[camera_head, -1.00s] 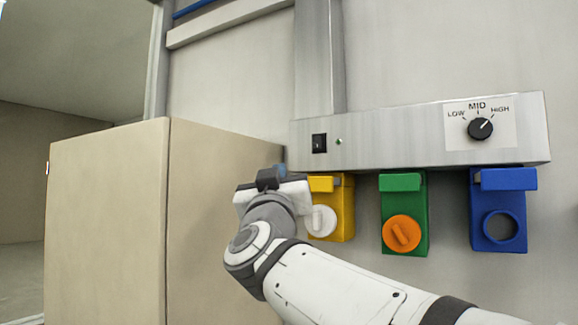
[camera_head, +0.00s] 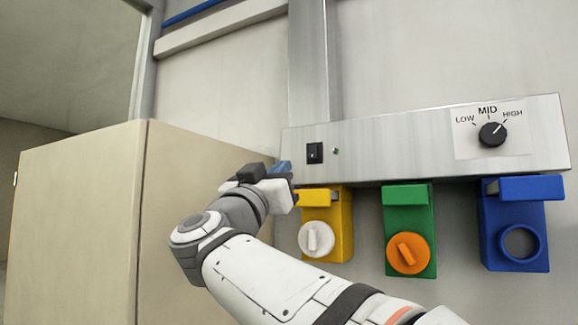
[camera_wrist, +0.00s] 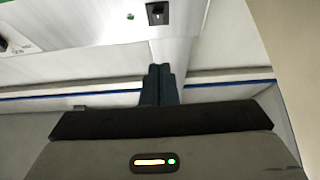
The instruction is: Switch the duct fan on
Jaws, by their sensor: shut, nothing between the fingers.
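A steel control panel (camera_head: 400,143) on the wall carries a black rocker switch (camera_head: 315,153) at its left end. A small green indicator (camera_head: 336,151) sits right of the switch; I cannot tell whether it is lit. A black dial (camera_head: 492,134) at the right end points toward HIGH. My gripper (camera_head: 284,166) is shut and empty, just left of and slightly below the switch, apart from it in the picture. In the wrist view, the closed fingers (camera_wrist: 159,84) are in the middle, with the switch (camera_wrist: 157,13) and indicator (camera_wrist: 130,16) at the top. No fan shows.
Below the panel hang a yellow box (camera_head: 341,215) with a white knob, a green box (camera_head: 405,197) with an orange knob and a blue box (camera_head: 530,190) with a round opening. A beige cabinet (camera_head: 80,220) stands left of my arm. A metal duct (camera_head: 315,60) rises above the panel.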

